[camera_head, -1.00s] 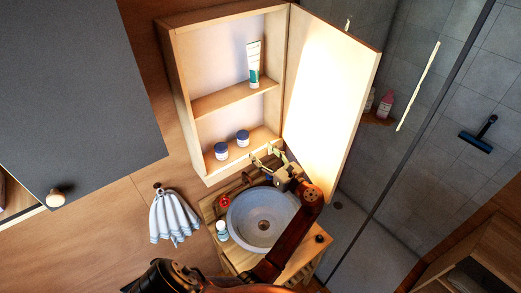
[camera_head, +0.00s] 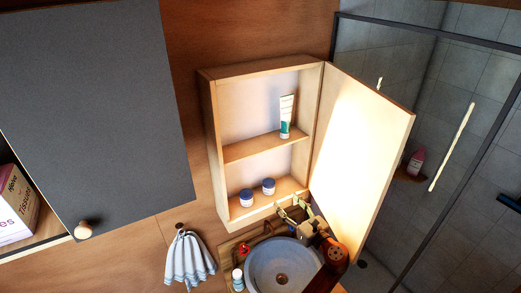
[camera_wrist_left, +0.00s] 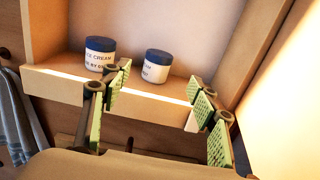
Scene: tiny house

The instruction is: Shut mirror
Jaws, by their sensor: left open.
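The mirror cabinet (camera_head: 208,112) hangs on the wooden wall with its door (camera_head: 362,150) swung wide open to the right. The door's bright inner side faces left. My left gripper (camera_head: 293,213) is open and empty, just in front of the cabinet's lower right corner, near the bottom edge of the door. In the left wrist view, the open fingers (camera_wrist_left: 155,105) are spread in front of the cabinet's bottom shelf (camera_wrist_left: 60,87), with the door (camera_wrist_left: 285,100) at the right edge. My right gripper does not show.
Two blue-lidded jars (camera_head: 247,198) and a tube (camera_head: 287,115) stand inside the cabinet. Below are a round basin (camera_head: 262,262), a small bottle (camera_head: 238,279) and a hanging towel (camera_head: 187,258). A grey cabinet door (camera_head: 95,110) is at the left, a glass shower at the right.

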